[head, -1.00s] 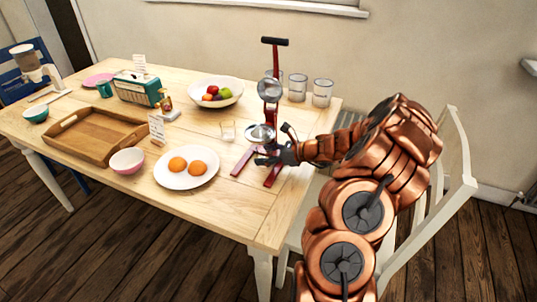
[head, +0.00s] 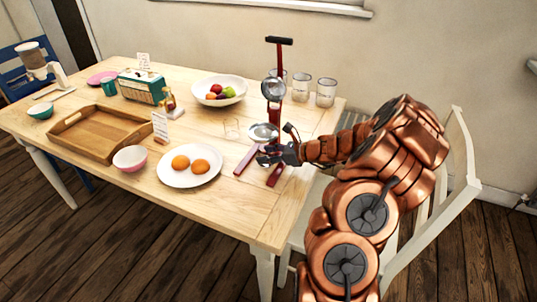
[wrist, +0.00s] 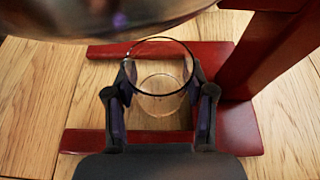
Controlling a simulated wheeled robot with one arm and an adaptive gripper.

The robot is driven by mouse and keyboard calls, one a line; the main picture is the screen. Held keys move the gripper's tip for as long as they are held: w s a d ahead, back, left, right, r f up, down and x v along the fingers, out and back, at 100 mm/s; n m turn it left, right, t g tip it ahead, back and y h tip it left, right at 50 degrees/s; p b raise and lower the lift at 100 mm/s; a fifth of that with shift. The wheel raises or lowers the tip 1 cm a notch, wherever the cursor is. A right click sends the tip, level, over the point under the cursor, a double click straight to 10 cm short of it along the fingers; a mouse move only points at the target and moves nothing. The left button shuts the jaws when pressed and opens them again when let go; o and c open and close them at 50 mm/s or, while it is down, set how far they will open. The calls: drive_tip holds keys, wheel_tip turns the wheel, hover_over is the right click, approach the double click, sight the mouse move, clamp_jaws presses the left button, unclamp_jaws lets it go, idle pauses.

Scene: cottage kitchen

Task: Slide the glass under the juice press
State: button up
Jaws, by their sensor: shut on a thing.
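The juice press (head: 273,90) is red with a black handle and stands near the table's right edge. Its metal cup (head: 264,131) hangs over two red base legs (head: 247,160). My gripper (head: 263,157) is low at the press, just below that cup. In the wrist view my gripper (wrist: 160,98) is shut on a clear glass (wrist: 161,78), one finger on each side. The glass is upright between the two red legs, with the press column (wrist: 262,55) to its right. A metal part (wrist: 90,18) hangs above, at the upper left. In the head view the held glass is hidden or too small to make out.
A plate (head: 190,178) with two orange halves is at the front left. A white chair (head: 440,190) stands on the right.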

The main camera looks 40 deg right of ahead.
drive_tip(key=shift+s+a, duration=0.35)
drive_tip(key=shift+a, duration=0.55)
drive_tip(key=o, duration=1.3)
drive_tip(key=shift+o, duration=0.2)
drive_tip(key=v, duration=1.2)
drive_tip(key=shift+r, duration=0.1)
